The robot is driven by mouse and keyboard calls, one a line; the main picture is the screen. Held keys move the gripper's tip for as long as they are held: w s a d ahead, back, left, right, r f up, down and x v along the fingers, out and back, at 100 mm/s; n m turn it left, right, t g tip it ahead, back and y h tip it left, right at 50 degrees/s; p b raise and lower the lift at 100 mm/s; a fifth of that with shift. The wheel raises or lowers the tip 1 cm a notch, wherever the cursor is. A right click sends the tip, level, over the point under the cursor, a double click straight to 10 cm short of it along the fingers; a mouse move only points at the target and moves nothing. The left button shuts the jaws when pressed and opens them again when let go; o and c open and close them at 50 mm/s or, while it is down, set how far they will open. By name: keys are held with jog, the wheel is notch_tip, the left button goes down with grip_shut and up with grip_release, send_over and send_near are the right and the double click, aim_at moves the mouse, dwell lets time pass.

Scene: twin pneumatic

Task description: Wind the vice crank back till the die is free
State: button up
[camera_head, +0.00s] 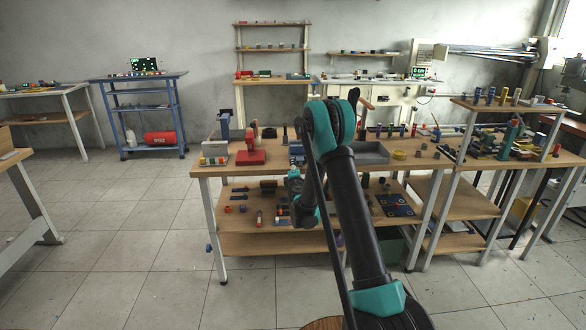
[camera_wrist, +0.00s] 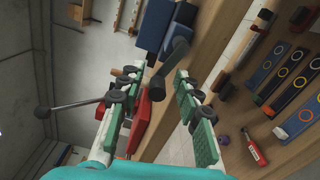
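In the wrist view, the two green-padded fingers of my gripper (camera_wrist: 160,78) are apart. A dark grey crank (camera_wrist: 176,52) reaches from a blue body, which looks like the vice (camera_wrist: 155,24), to a rounded end between the fingertips. A gap shows between this end and the right finger; contact on the left cannot be told. In the head view, a blue part that may be the vice (camera_head: 296,148) shows at the bench's front edge, partly behind my arm. My gripper is largely hidden there behind my wrist. I cannot make out the die.
A red device (camera_head: 250,156) and a blue device (camera_head: 224,126) stand on the bench (camera_head: 212,172), left of my arm. A grey tray (camera_head: 372,153) is to the right. The lower shelf (camera_head: 262,243) holds small parts. Floor in front is clear.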

notch_tip(320, 180, up, 10)
dwell(0.8)
